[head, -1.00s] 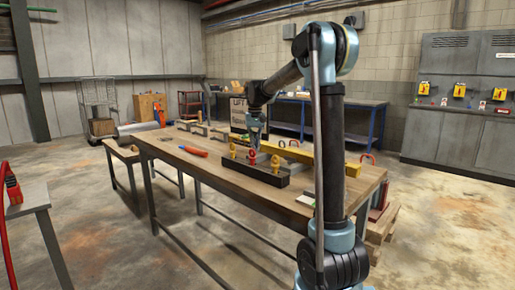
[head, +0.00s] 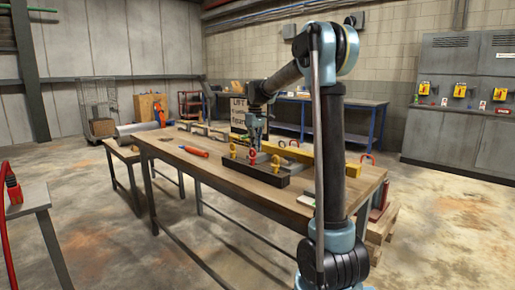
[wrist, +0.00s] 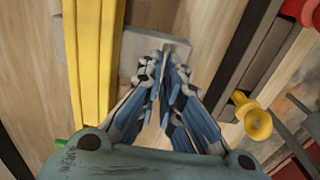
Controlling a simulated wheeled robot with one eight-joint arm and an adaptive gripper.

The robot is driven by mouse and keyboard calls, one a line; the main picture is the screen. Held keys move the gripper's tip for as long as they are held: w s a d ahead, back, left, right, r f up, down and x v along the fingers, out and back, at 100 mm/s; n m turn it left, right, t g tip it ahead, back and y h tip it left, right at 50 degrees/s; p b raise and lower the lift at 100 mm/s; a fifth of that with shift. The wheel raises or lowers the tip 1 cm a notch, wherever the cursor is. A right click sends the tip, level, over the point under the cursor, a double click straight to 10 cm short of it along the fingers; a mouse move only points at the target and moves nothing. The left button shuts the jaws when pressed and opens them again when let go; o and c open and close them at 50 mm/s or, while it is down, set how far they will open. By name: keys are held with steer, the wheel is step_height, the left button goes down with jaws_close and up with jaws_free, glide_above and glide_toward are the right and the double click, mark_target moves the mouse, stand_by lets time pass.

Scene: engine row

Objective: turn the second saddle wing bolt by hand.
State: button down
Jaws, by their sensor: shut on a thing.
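My gripper (wrist: 166,75) points down over the workbench (head: 215,185), with its fingertips drawn together. Between the tips is a small grey piece, seemingly the wing of a wing bolt (wrist: 177,48), mostly hidden by the fingers. Below it is a light grey plate (wrist: 135,48), seemingly the saddle, beside a long yellow bar (wrist: 90,60). In the head view my gripper (head: 255,145) is behind the row of eye bolts, and the wing bolt cannot be made out there.
A yellow eye bolt (wrist: 256,122) stands close to the right of my fingers in the wrist view. A red eye bolt (head: 252,157) stands on a dark block (head: 245,178). An orange-handled tool (head: 194,151) lies on the bench, left of the block.

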steer(key=shift+d, duration=0.15)
steer(key=c, duration=1.8)
jaws_free()
step_height(320, 180, up, 12)
steer(key=shift+w+f, duration=0.1)
